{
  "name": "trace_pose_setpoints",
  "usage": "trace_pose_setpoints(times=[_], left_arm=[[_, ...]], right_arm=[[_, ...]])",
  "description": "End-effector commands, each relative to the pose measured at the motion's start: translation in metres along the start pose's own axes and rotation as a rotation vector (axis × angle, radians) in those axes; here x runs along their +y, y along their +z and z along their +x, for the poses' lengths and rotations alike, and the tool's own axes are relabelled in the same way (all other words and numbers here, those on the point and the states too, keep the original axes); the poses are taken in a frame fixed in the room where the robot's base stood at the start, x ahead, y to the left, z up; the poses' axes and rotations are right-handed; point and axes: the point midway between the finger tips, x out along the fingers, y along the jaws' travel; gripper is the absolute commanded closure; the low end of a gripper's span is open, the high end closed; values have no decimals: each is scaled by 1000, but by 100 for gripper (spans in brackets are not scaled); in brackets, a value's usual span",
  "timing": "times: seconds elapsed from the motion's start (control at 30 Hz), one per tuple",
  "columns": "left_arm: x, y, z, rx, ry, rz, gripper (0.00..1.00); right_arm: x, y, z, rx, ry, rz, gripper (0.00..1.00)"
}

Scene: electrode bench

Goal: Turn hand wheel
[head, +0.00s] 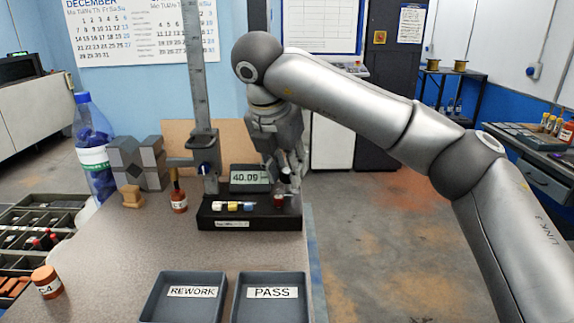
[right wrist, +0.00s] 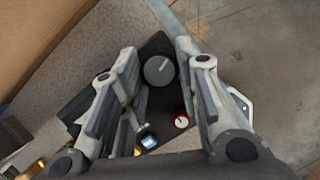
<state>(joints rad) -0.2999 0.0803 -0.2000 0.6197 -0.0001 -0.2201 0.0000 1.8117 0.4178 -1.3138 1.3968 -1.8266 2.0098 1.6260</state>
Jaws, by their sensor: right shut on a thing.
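My right gripper (head: 284,172) reaches down over the right end of the black gauge base (head: 250,223). In the right wrist view its fingers (right wrist: 156,62) stand on either side of a round grey hand wheel (right wrist: 159,70) with a pale mark, and they are shut on it. The fingers hide the wheel in the head view. A tall grey scale column (head: 200,80) rises from the base's left end. The display (head: 249,178) behind the base reads about 40.09. My left gripper is not in view.
A small red-rimmed dial (right wrist: 181,121) sits close to the fingers. A REWORK tray (head: 182,309) and a PASS tray (head: 270,312) lie in front. Orange-capped jars (head: 47,281), grey blocks (head: 140,160) and a blue bottle (head: 92,130) stand left. The bench's right edge is close.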

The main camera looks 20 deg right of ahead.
Motion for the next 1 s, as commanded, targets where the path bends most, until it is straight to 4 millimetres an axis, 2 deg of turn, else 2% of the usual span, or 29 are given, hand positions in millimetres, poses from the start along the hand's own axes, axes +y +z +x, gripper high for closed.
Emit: trace_pose_setpoints(times=[0.57,0.6,0.73,0.77,1.0], left_arm=[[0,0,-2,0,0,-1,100],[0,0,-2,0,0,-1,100],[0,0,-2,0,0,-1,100],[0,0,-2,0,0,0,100],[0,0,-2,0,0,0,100]], right_arm=[[0,2,-1,-2,-10,35,94],[0,2,-1,-2,-9,35,67],[0,1,-1,-2,-10,34,50],[0,1,-1,-2,-10,34,48],[0,0,0,0,-11,32,48]])
